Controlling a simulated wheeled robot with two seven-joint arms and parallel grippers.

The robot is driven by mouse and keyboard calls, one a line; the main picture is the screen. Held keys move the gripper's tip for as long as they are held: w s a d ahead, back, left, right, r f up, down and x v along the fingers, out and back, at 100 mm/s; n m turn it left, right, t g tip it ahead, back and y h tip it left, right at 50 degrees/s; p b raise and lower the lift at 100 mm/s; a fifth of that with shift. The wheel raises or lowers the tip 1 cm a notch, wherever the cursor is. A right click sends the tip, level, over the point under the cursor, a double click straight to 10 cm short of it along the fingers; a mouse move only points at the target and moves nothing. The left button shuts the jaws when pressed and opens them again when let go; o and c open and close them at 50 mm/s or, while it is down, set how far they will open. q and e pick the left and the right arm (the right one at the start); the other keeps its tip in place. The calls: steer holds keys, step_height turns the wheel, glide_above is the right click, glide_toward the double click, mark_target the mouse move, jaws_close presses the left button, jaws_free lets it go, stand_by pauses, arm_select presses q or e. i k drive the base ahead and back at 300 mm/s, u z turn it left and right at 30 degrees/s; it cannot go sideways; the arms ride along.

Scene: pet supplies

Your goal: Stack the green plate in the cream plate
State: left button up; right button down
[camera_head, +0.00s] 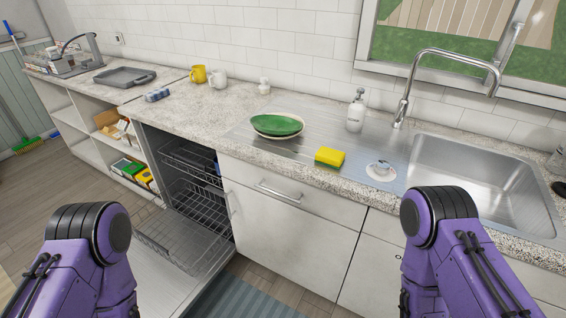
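The green plate (276,123) is on the ribbed metal drainboard beside the sink, to its left. My two purple arms show at the bottom left and bottom right, but neither gripper is in the picture. Nothing of mine touches the plates.
A yellow sponge (330,157), a soap bottle (356,111) and the sink (483,185) with its tall tap (446,56) are to the right. A yellow mug (198,74) and a white mug stand at the back left. The dishwasher (187,215) is open, its lower rack out.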

mark_target(272, 125)
steer(key=z, duration=0.15)
steer(key=k, duration=0.3)
steer(key=u, duration=1.15)
steer(key=i, duration=1.2)
steer(key=z, duration=0.45)
